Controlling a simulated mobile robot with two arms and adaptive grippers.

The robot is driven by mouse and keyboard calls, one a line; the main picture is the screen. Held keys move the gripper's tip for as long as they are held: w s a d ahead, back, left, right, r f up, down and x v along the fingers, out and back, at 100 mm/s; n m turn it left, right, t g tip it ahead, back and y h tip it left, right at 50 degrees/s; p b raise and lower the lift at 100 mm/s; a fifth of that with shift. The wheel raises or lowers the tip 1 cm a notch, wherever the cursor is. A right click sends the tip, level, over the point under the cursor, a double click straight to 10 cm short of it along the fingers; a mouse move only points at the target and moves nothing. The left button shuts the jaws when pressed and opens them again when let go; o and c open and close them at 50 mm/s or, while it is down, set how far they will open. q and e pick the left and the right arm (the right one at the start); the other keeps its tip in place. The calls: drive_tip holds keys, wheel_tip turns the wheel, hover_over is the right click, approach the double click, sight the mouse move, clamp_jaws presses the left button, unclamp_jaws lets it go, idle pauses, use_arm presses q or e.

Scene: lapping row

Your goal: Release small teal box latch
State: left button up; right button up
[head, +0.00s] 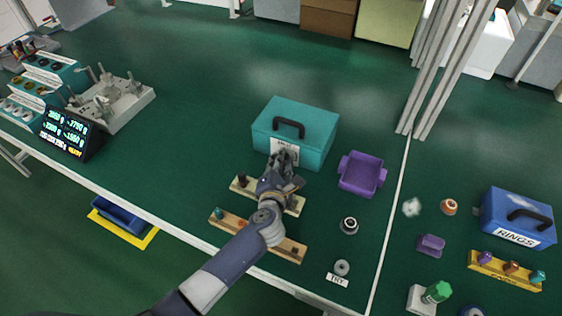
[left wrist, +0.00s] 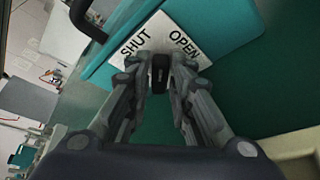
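The small teal box (head: 310,136) with a black handle stands on the green bench in the middle of the head view. Its front carries a white plate (head: 283,146), which reads SHUT and OPEN in the left wrist view (left wrist: 161,35). The black latch (left wrist: 160,74) sits at the plate's lower edge, between the two words. My left gripper (head: 283,160) is at the box front; in the left wrist view its fingertips (left wrist: 160,66) lie close on both sides of the latch and look shut on it. The gripper hides the latch in the head view. My right gripper is out of view.
Two wooden peg strips (head: 228,216) lie under my left arm. A purple tray (head: 362,174) stands right of the box, with a dark ring part (head: 349,226) nearer. A blue RINGS box (head: 517,217) is at far right. The bench behind the teal box is clear.

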use_arm(q)
clamp_jaws()
drive_tip(key=shift+f+m, duration=0.1)
drive_tip(key=shift+m, duration=0.4)
drive_tip(key=o, duration=0.6)
unclamp_jaws()
drive_tip(key=shift+o, duration=0.2)
